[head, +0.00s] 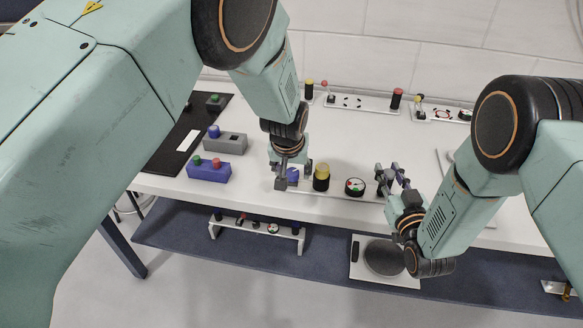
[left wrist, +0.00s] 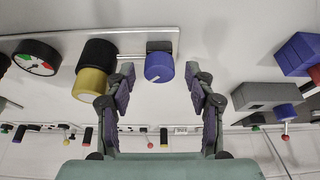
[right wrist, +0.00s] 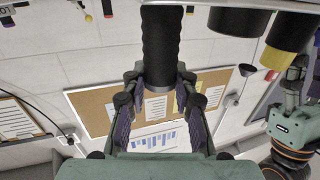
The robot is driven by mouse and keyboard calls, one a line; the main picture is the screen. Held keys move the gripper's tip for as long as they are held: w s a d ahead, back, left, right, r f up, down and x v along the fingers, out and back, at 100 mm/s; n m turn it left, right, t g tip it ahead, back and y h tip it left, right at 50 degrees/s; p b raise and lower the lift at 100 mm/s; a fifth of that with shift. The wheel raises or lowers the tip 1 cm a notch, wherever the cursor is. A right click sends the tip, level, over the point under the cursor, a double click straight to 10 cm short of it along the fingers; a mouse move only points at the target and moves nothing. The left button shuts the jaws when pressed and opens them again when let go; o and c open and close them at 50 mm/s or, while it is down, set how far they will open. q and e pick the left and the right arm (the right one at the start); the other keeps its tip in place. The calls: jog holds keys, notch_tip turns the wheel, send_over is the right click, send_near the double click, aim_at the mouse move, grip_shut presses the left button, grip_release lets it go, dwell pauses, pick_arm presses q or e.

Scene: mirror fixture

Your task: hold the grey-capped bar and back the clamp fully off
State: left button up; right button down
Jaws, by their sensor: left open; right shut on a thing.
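My right gripper (head: 388,174) is shut on a dark ribbed bar (right wrist: 160,45), which stands between its fingers in the right wrist view. The knob is also partly visible in the head view (head: 293,174). Whether the fingers touch it I cannot tell. A yellow-topped black cylinder (head: 321,178) and a round dial (head: 355,186) stand between the two grippers. No clamp is clearly identifiable.
Blue (head: 208,171) and grey (head: 225,143) button boxes stand left of my left gripper. Panels with knobs (head: 360,102) line the table's back. A smaller fixture (head: 257,228) and a white plate with a dark disc (head: 384,258) are below on the shelf.

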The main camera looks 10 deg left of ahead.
pick_arm(q)
jog(key=shift+a+m+h, duration=0.1)
jog(key=shift+m+h, duration=0.5)
jog(key=shift+m, duration=1.1)
jog(key=shift+a+m+g+h, duration=0.1)
jog(key=shift+m+g+h, duration=0.35)
jog(key=shift+m, duration=0.85)
jog(key=m, duration=0.2)
jog(key=m+g+h, duration=0.1)
jog(key=m, duration=0.1)
jog(key=shift+w+h, duration=0.15)
jog(key=shift+h, duration=0.1)
jog(key=shift+a+r+m, duration=0.1)
jog(key=shift+a+m, duration=0.05)
jog(key=shift+m, duration=0.55)
notch_tip(320, 180, up, 13)
jog(key=s+a+n+g, duration=0.1)
jog(key=a+n, duration=0.1)
jog(key=n, duration=2)
jog(key=shift+s+a+h, duration=0.25)
jog(key=shift+a+h, duration=0.05)
jog(key=shift+a, duration=0.1)
